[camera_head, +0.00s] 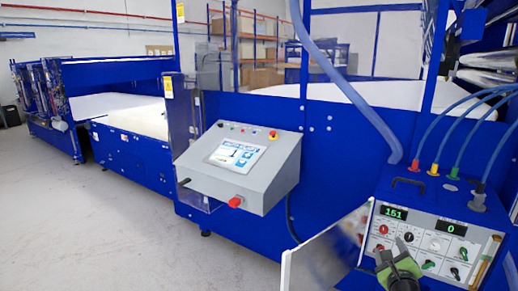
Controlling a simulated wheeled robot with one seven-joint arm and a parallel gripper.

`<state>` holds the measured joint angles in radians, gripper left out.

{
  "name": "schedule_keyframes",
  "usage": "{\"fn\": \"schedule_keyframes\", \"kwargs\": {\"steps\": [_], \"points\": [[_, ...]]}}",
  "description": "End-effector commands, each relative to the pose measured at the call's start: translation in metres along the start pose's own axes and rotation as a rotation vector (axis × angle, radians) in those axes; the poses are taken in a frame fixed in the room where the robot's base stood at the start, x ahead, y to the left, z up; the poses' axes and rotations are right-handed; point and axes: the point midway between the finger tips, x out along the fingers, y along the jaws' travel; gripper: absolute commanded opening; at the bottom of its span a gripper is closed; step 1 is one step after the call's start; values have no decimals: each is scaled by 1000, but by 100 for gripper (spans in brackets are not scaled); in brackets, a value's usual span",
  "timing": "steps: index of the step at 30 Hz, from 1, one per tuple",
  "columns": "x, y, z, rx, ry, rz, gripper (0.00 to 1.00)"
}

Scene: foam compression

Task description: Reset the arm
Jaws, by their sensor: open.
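My gripper (392,252) shows at the bottom right as a dark and green shape with short dark fingers pointing up. It is open, and I see nothing held in it. It appears in front of the lower part of a control box (462,232) with knobs, switches and two green number displays reading 151 and 0. I cannot tell how far the fingers are from the box's face. The gripper hides some of the lower knobs. Most of my arm is out of view.
A grey console (252,170) with a touchscreen and red knobs juts out from the blue machine (240,112). A pale blue hose (345,85) and several thin hoses hang at the right. A pale panel (318,255) stands left of the gripper. Bare floor (90,235) lies at left.

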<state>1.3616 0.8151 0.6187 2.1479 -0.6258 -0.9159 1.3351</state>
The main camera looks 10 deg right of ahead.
Motion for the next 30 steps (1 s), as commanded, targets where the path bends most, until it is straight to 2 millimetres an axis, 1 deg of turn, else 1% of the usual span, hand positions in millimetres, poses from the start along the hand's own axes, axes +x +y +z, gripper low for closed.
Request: {"fn": "schedule_keyframes", "kwargs": {"steps": [1, 5, 8, 9, 11, 12, 14, 15, 17, 18, 20, 21, 23, 24, 26, 27, 30], "points": [[0, 12, 19, -78, -28, 53, 61], [-9, 50, 64, -330, -108, 211, 61], [-30, 88, 106, -619, -200, 368, 61], [-44, 104, 124, -763, -246, 438, 61], [-71, 125, 146, -988, -316, 538, 61], [-90, 135, 159, -1136, -361, 597, 61], [-123, 144, 173, -1350, -425, 675, 61], [-147, 148, 181, -1491, -468, 722, 61], [-184, 148, 189, -1686, -532, 783, 61], [-208, 145, 191, -1796, -569, 816, 61], [-240, 138, 192, -1931, -620, 857, 61], [-260, 134, 191, -2005, -655, 879, 61], [-286, 128, 188, -2094, -705, 907, 61], [-303, 124, 185, -2143, -741, 923, 61], [-325, 118, 179, -2204, -794, 942, 61], [-339, 114, 175, -2239, -831, 953, 61], [-372, 106, 162, -2308, -935, 975, 61]]}}
